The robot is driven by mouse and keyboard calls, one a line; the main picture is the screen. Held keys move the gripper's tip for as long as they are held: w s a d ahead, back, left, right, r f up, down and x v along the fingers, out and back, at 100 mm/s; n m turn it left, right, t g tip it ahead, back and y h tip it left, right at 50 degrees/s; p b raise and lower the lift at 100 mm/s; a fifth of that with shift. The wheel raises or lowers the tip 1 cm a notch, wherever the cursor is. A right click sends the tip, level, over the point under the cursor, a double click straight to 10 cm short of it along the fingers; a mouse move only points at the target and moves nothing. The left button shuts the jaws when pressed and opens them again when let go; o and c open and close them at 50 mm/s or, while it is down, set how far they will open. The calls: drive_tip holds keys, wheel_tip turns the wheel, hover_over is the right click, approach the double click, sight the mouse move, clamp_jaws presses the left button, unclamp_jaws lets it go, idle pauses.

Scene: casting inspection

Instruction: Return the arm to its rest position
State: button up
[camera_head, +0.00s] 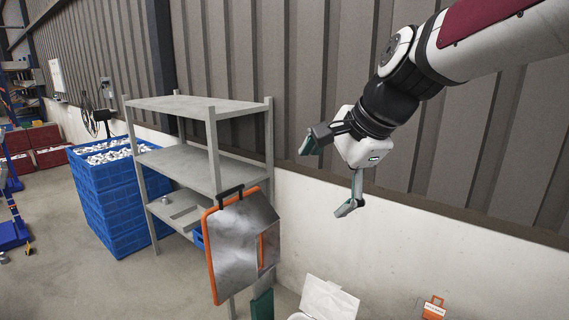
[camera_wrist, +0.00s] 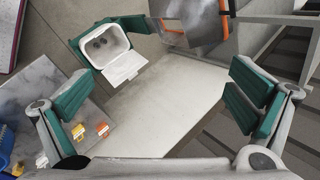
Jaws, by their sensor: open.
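My gripper (camera_head: 330,174) is raised at the upper right of the head view, in front of the ribbed wall. Its fingers are spread wide with nothing between them. In the wrist view my gripper (camera_wrist: 162,103) shows two green-padded fingers far apart, at left and right. My arm reaches in from the upper right corner of the head view. No touch between the gripper and any object shows.
A grey shelf (camera_head: 190,105) stands left of my gripper, beside stacked blue crates (camera_head: 112,205). An orange-edged metal panel (camera_head: 233,245) stands in front of it. A lidded white box (camera_wrist: 112,50) and orange pieces (camera_wrist: 102,129) lie below. Air around the gripper looks clear.

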drive_tip(key=s+d+f+n+h, duration=0.2)
drive_tip(key=s+d+n, duration=0.4)
drive_tip(key=s, duration=0.5)
drive_tip(key=s+d+f+n+h, duration=0.2)
drive_tip(key=s+d+f+n, duration=0.2)
drive_tip(key=s, duration=0.7)
drive_tip(key=d+n, duration=0.2)
drive_tip(key=shift+s+f+n, duration=0.25)
drive_tip(key=shift+f+n, duration=0.15)
